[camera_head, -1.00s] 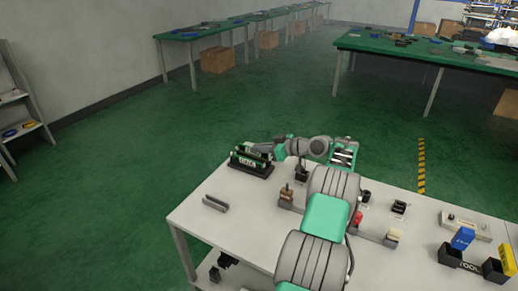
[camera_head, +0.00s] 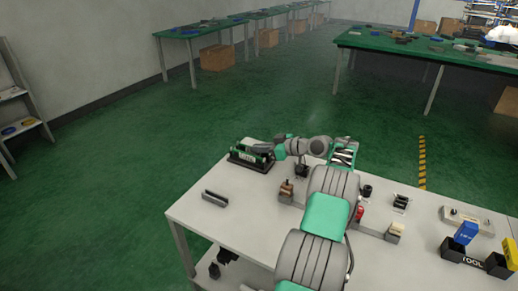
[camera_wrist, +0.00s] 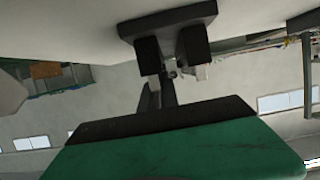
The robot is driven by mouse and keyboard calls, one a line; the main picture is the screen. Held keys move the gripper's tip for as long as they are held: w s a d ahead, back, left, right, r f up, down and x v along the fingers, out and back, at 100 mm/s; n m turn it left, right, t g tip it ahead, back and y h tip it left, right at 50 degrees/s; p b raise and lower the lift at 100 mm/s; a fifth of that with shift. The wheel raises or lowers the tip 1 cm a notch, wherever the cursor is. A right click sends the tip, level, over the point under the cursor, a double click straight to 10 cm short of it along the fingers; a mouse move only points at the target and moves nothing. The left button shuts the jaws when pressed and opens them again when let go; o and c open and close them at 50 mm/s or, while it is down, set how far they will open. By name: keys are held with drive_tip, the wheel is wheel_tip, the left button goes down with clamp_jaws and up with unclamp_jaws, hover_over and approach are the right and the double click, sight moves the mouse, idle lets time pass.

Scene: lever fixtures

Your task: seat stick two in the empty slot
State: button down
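A slotted fixture (camera_head: 250,162) with a dark base and green, white-marked stick-like parts stands at the table's far left corner. Its separate sticks and any empty slot are too small to tell apart. My gripper (camera_head: 262,149) reaches leftward at the fixture's upper right side. In the wrist view, which looks upside down, a dark base with two black blocks and pale tips hangs at the top, apparently the fixture's end (camera_wrist: 167,20). My gripper's dark fingers (camera_wrist: 158,92) point close to the left block. Contact, finger gap and anything held cannot be told.
The pale table (camera_head: 235,225) also bears a grey channel piece (camera_head: 215,198), a small brown-topped fixture (camera_head: 287,190), and a black bin (camera_head: 472,260) with blue and yellow items at right. My arm crosses the middle. The front left tabletop is mostly clear.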

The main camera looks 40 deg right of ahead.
drive_tip(key=shift+f, duration=0.1)
drive_tip(key=c, duration=1.5)
unclamp_jaws()
drive_tip(key=shift+c, duration=0.2)
drive_tip(key=v, duration=0.7)
drive_tip(key=shift+s, duration=0.35)
